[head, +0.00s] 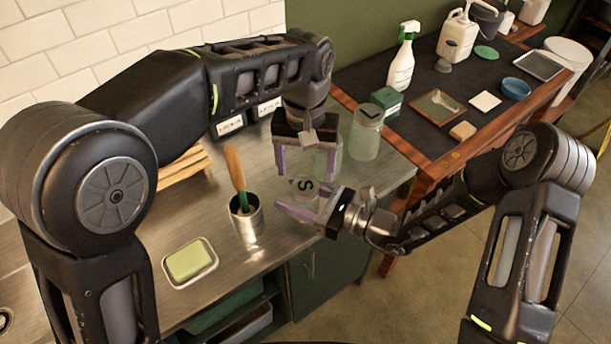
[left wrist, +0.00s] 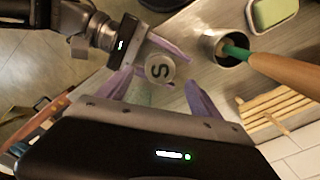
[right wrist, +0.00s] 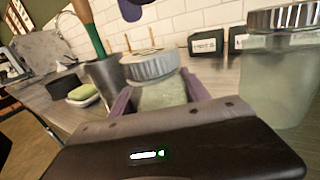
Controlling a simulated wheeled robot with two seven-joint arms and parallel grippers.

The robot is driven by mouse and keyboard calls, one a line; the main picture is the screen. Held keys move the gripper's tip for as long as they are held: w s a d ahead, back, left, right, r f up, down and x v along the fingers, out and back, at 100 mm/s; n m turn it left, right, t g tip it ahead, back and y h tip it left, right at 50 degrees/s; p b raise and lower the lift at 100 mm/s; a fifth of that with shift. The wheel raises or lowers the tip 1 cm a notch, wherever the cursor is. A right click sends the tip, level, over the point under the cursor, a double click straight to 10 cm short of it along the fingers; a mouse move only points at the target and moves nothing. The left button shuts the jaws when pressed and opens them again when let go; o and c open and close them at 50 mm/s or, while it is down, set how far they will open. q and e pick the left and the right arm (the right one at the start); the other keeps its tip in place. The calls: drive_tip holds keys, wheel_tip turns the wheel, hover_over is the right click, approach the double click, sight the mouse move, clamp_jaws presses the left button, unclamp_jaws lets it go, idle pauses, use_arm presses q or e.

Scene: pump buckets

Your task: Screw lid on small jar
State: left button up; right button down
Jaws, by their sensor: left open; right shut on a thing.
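The small jar (right wrist: 160,95) is clear and stands upright on the steel counter. Its grey lid (right wrist: 150,66), marked S, sits on the jar's mouth; how tightly cannot be told. The lid also shows in the head view (head: 304,187) and the left wrist view (left wrist: 160,69). My right gripper (right wrist: 158,98) is shut on the small jar from the side, one finger on each side below the lid. My left gripper (head: 303,168) points down above the lid, open and empty, its fingers apart from the lid.
The large jar with lid L (head: 366,140) stands close behind the small jar. A metal cup (head: 246,218) with a wooden-handled brush (head: 235,168) and a soap dish (head: 205,276) are to the left. Labelled boxes (head: 230,123) stand by the wall.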

sight(318, 204)
use_arm(q)
wheel_tip(318, 204, up, 8)
drive_tip(key=shift+f, duration=0.2)
idle(0.3)
use_arm(e)
drive_tip(key=shift+c, duration=2.3)
unclamp_jaws()
drive_tip(key=shift+d, duration=0.1)
drive_tip(key=b+v, duration=0.2)
drive_tip(key=v, duration=0.4)
drive_tip(key=shift+s+d+f, duration=0.1)
drive_tip(key=shift+d, duration=0.1)
drive_tip(key=shift+s+d, duration=0.35)
drive_tip(key=shift+d, duration=0.2)
use_arm(q)
wheel_tip(318, 204, down, 2)
drive_tip(key=shift+f, duration=0.1)
